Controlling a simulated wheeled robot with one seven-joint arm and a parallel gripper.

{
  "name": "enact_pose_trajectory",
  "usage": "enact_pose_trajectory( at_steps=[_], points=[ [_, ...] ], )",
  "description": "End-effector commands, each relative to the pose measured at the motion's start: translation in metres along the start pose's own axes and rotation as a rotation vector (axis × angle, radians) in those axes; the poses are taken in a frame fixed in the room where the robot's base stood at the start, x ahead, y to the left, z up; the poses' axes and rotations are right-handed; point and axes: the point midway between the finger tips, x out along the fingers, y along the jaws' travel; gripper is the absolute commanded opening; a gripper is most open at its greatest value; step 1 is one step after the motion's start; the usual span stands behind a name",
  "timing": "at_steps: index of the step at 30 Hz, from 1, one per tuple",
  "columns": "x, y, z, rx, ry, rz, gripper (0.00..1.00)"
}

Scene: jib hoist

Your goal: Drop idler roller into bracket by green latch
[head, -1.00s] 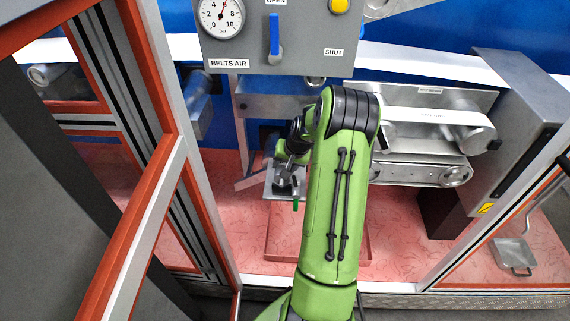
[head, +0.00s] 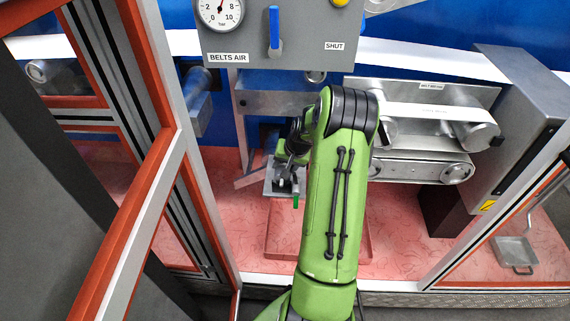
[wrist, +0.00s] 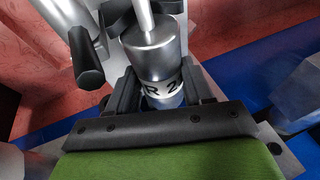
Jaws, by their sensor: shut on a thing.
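My gripper (wrist: 160,88) is shut on the idler roller (wrist: 153,52), a bright metal cylinder with a thin shaft and a white band marked "R 2". In the head view my gripper (head: 288,178) is down over a grey metal bracket (head: 272,189), partly hidden by my arm. The green latch (head: 295,202) hangs at the bracket's front edge. The roller is too small there to tell whether it is seated in the bracket or just above it. Grey metal parts lie close around the roller in the wrist view.
A belt unit with metal rollers (head: 420,170) stands right of my arm. A red tray (head: 280,245) lies on the pink floor below. An orange and grey frame (head: 165,190) stands close on the left. A control panel (head: 300,50) with a blue lever is above.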

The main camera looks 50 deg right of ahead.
Motion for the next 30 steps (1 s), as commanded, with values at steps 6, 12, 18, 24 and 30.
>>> enact_pose_trajectory(
  at_steps=[6,12,18,24,30],
  points=[
    [0.003,0.001,0.001,-0.001,0.001,-0.001,0.0],
    [0.006,0.002,0.001,-0.001,0.001,-0.001,0.0],
    [0.008,0.002,0.002,-0.001,0.001,0.0,0.0],
    [0.011,0.003,0.003,-0.001,0.001,0.0,0.0],
    [0.011,0.004,0.003,-0.001,0.001,0.0,0.65]
  ],
)
